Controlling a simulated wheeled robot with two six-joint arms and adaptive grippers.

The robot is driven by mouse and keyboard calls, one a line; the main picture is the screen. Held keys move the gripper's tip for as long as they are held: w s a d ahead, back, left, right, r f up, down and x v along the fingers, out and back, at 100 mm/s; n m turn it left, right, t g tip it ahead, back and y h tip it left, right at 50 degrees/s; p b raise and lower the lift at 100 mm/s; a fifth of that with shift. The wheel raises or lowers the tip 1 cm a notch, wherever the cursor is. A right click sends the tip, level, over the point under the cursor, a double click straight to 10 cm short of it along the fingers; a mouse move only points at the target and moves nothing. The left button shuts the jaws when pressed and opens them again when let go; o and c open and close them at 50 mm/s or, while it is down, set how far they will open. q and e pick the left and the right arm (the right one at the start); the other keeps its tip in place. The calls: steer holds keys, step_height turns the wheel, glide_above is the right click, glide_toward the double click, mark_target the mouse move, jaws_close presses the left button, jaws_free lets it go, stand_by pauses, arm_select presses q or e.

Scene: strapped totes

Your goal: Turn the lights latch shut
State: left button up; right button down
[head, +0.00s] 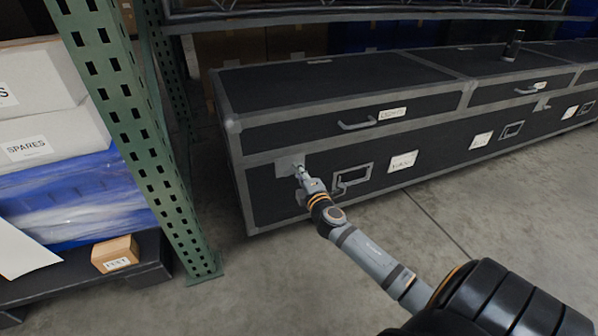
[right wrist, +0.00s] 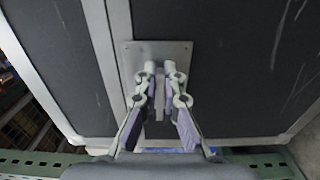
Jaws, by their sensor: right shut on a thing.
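A black flight case (head: 320,90) with grey metal edging stands on the floor, its lid down. A metal latch plate (head: 284,165) sits at the left of its front, near the lid seam. My right gripper (head: 299,170) reaches this plate. In the right wrist view, the two fingertips (right wrist: 161,68) are on either side of a small latch piece at the plate (right wrist: 135,56), shut on it. The fingers hide most of the latch, so its exact turn is hard to tell. My left gripper is not in view.
A green perforated rack post (head: 135,130) stands left of the case. Beside it are white SPARES boxes (head: 40,140), blue wrapped goods (head: 80,200) and a small cardboard box (head: 115,253). A black cylindrical object (head: 513,45) stands on the case top. The floor in front is clear.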

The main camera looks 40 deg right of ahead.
steer(key=shift+f, duration=0.1)
steer(key=c, duration=1.5)
jaws_free()
steer(key=v, duration=1.2)
